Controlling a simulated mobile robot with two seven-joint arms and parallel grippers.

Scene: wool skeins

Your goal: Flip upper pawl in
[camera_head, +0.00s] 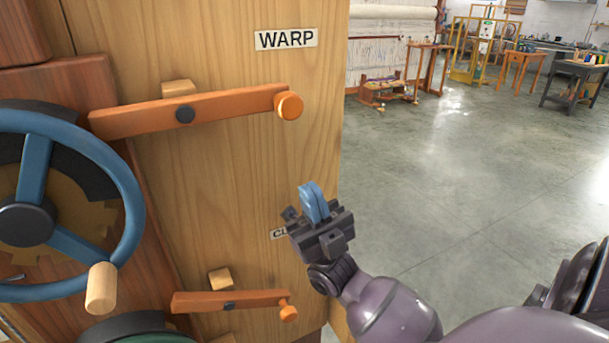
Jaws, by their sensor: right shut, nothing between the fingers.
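The upper pawl (222,105) is an orange wooden bar on a dark pivot, with a round knob (289,106) at its right end. It slopes slightly up to the right, under the WARP label (286,39). Its left end lies close to the blue handwheel's rim; I cannot tell whether they touch. A small wooden block (178,88) sits just above the bar. My right gripper (314,203) is shut and empty, its blue fingers pointing up, below and slightly right of the knob and apart from it. My left gripper is out of view.
The blue handwheel (128,178) with a wooden handle (101,288) stands at the left. A lower orange pawl (235,300) with a knob sits below, near my right gripper. My gripper partly hides a second label (278,233). Open floor (450,170) lies to the right.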

